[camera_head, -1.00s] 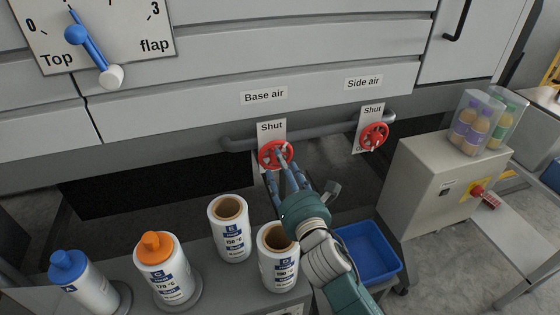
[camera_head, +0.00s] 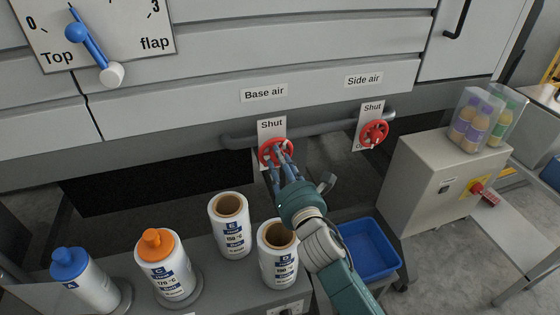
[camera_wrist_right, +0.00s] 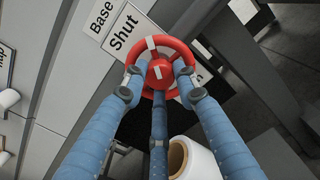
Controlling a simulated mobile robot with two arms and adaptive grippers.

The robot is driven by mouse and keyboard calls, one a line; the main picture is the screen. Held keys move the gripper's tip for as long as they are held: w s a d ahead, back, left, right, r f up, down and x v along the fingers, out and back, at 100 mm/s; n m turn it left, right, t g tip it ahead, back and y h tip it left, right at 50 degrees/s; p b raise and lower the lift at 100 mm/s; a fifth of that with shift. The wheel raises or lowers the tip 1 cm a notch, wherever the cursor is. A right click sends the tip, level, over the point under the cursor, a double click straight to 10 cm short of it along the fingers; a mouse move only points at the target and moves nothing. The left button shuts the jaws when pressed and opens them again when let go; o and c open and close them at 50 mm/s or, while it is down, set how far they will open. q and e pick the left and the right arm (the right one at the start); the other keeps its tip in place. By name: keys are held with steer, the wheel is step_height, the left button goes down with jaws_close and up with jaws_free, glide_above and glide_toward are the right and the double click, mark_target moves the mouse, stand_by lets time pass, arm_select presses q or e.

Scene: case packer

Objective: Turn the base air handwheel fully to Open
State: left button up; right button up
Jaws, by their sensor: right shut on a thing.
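The red base air handwheel (camera_head: 271,150) sits on the grey pipe below the "Base air" label (camera_head: 264,94). A plate marked "Shut" (camera_head: 271,125) is behind it. My right gripper (camera_head: 278,158) reaches up to the wheel from below, its blue fingers on the rim. In the right wrist view the wheel (camera_wrist_right: 161,70) fills the space between the fingers of the gripper (camera_wrist_right: 158,90), with a white mark on its upper rim near "Shut". The lower part of the plate is hidden behind the wheel and fingers. My left gripper does not show.
The side air handwheel (camera_head: 374,133) is to the right on the same pipe. Several white bottles and cylinders, including an orange-topped one (camera_head: 164,265), stand below left.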

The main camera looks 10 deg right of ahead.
steer(key=shift+r+m, duration=0.15)
steer(key=shift+m, duration=0.25)
steer(key=shift+f+m+p, duration=0.2)
steer(key=shift+m+p, duration=1.4)
steer(key=shift+m, duration=5.45)
steer(key=shift+f+m+p, duration=0.15)
steer(key=shift+m+p, duration=1.4)
steer(key=shift+m, duration=5.5)
steer(key=shift+f, duration=0.1)
